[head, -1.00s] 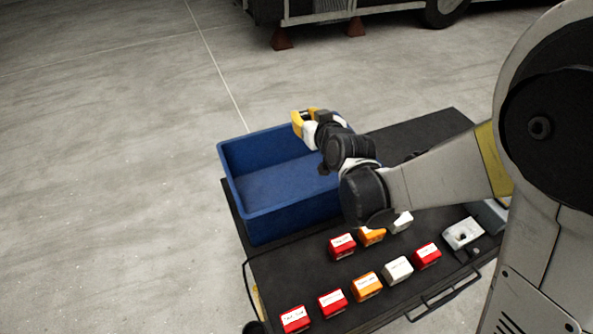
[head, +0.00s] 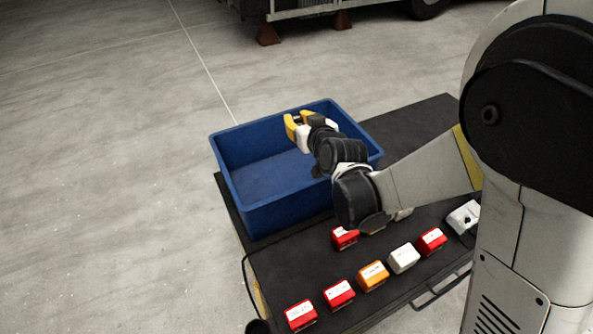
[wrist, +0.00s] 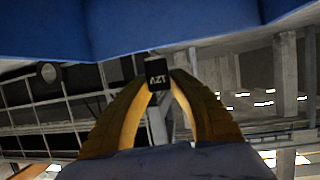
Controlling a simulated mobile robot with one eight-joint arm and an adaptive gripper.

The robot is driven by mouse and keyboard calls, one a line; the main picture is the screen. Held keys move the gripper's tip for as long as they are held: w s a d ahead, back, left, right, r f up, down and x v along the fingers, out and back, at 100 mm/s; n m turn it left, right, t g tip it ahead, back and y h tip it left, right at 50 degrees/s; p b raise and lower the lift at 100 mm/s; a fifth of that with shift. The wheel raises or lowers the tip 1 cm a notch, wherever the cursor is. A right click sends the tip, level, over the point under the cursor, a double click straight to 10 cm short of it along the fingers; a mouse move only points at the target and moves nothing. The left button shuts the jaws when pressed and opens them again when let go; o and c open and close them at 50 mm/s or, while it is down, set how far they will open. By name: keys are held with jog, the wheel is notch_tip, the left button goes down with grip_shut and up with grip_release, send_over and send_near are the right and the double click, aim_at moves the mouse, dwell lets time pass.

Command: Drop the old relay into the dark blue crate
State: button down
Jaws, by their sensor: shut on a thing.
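My gripper (head: 297,122) has yellow fingers and hangs over the far part of the dark blue crate (head: 232,178). In the wrist view, my gripper (wrist: 160,76) is shut on a small black block with white lettering, the old relay (wrist: 157,100). The relay sits between the fingertips; I cannot make it out in the head view. The crate's blue wall (wrist: 150,25) fills the top of the wrist view. The visible part of the crate's floor is bare. My wrist and forearm hide part of the crate's right side.
The crate stands on a black cart top (head: 415,130). Several small labelled red, orange and white boxes lie nearer, including a red box (head: 300,315), an orange box (head: 372,276) and a white box (head: 404,258). A pale device (head: 463,217) lies at the right. Open floor surrounds the cart.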

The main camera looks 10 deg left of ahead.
jog(key=c, duration=1.2)
grip_release()
jog(key=v, duration=1.2)
jog(key=s+d+f+m+g+h+b, duration=0.1)
jog(key=s+d+m+g+h+b, duration=0.1)
jog(key=s+d, duration=0.6)
jog(key=s+d+f+m+g+h+b, duration=0.2)
jog(key=s+d, duration=0.7)
jog(key=d, duration=0.7)
jog(key=m+g+h, duration=0.1)
jog(key=m+h, duration=0.1)
jog(key=h, duration=0.1)
jog(key=shift+d+f, duration=0.3)
